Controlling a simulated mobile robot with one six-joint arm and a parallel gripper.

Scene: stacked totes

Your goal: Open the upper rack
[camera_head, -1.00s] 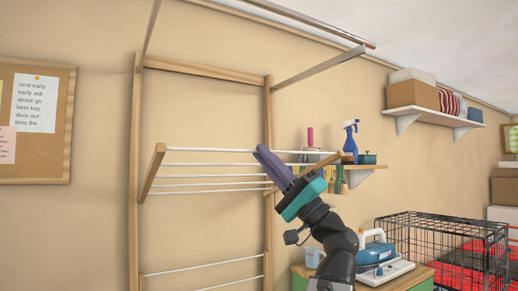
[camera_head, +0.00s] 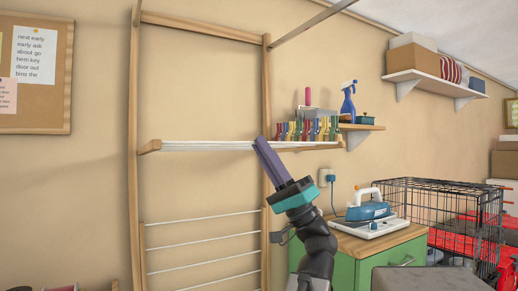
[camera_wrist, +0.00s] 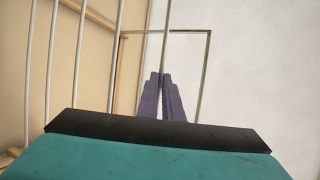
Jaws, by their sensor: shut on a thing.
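The upper rack (camera_head: 195,146) is a wooden-sided fold-out frame with several white rods, hinged on a wooden wall frame (camera_head: 133,90). In the head view it stands out from the wall, about level, seen nearly edge-on with its rods bunched together. My gripper (camera_head: 258,141) has purple fingers and a teal body and reaches up to the rods from below. In the wrist view my gripper (camera_wrist: 164,78) is shut on a white rod (camera_wrist: 166,35) of the rack. Other rods run along the left there. The exact contact is partly hidden by the fingers.
A lower rack (camera_head: 205,240) lies against the wall below. Colored clips (camera_head: 305,130) and a small shelf (camera_head: 362,127) with a blue spray bottle (camera_head: 348,100) are to the right. A green cabinet (camera_head: 340,265) with an iron (camera_head: 368,207) and a wire crate (camera_head: 440,210) stand lower right.

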